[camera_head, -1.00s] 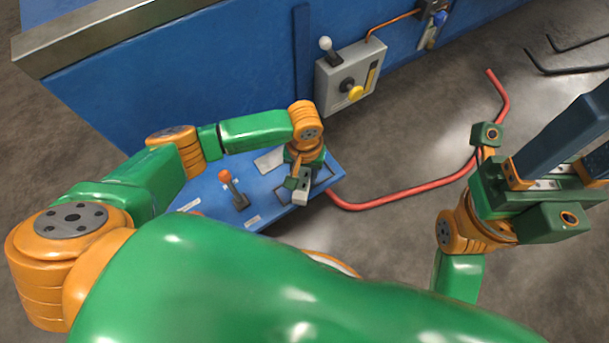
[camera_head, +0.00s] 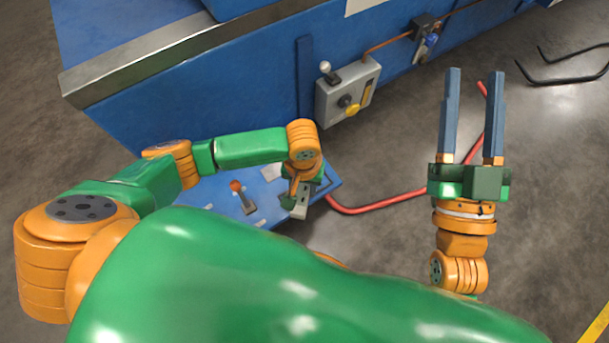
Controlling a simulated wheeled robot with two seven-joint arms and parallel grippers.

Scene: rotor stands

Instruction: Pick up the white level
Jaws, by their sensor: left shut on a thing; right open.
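My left gripper (camera_head: 289,202) points down over the blue panel (camera_head: 215,203), mostly hidden by its own wrist. It is shut on a small pale block (camera_head: 300,211), which may be the white level; too little of it shows to be sure. My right gripper (camera_head: 473,75) is at the right, with its two long dark fingers pointing up the picture.
An orange-tipped lever (camera_head: 243,194) stands on the blue panel. A grey control box (camera_head: 345,96) with a white-knobbed lever is on the blue wall (camera_head: 210,95). A red pipe (camera_head: 380,207) and black bars (camera_head: 570,79) lie on the floor.

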